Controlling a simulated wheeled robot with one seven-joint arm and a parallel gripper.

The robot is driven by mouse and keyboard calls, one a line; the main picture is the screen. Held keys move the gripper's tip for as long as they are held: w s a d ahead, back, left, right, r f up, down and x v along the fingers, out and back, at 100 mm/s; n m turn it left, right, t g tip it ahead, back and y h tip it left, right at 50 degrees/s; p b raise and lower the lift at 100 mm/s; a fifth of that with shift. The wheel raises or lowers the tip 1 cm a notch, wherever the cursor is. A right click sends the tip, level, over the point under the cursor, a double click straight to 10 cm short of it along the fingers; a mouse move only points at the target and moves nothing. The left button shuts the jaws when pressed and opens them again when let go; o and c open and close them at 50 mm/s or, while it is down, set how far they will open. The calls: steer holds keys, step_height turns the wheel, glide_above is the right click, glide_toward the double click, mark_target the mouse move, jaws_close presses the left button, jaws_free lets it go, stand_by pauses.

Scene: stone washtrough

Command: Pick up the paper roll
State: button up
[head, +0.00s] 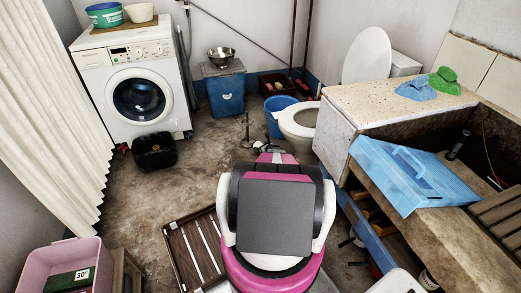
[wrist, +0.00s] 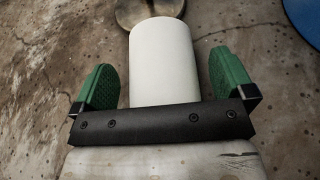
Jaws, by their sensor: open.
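The paper roll (wrist: 164,62) is a plain white cylinder in the middle of the wrist view. My gripper (wrist: 165,72) is open, with one green finger on each side of the roll. A gap shows between each finger and the roll. The near end of the roll is hidden behind the dark bar of my gripper. In the head view my own arm and body cover the area, and I cannot make out the roll clearly there.
A round metal disc (wrist: 150,10) lies beyond the roll on the stained floor. A thin metal stand (head: 247,128) is left of the blue bucket (head: 279,112) and toilet (head: 298,122). A stone trough (head: 455,240) borders the right; a slatted wooden mat (head: 190,255) lies front left.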

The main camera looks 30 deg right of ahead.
steer(key=c, duration=1)
steer(key=shift+r, duration=0.1)
steer(key=shift+c, duration=0.2)
